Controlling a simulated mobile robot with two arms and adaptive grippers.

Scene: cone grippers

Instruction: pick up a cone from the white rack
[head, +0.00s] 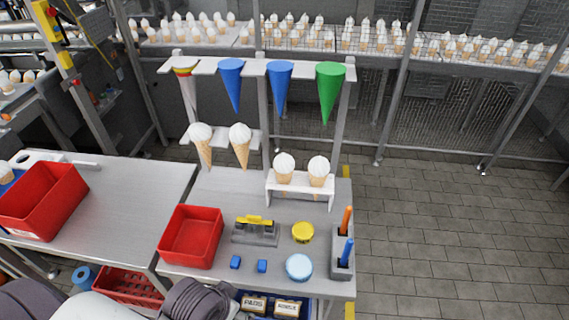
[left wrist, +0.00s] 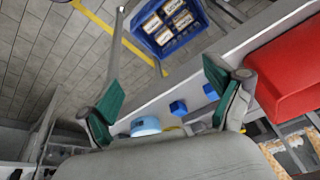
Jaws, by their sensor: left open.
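A small white rack (head: 300,192) stands at the back right of the steel table and holds two ice cream cones with white tops, the left cone (head: 284,168) and the right cone (head: 319,171), both upright. A white shelf (head: 222,136) above and left of it holds two more such cones (head: 200,143) (head: 240,145). My left gripper (left wrist: 162,92) is open and empty in the left wrist view, its teal fingertips wide apart near the table edge. No cone lies between them. My right gripper is in neither view.
On the table (head: 231,190) are a red bin (head: 190,237), a grey holder with a yellow top (head: 255,231), a yellow tin (head: 303,232), a light blue lid (head: 299,267) and two blue blocks. Blue and green cones (head: 329,88) hang from the upper shelf. Floor at right is clear.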

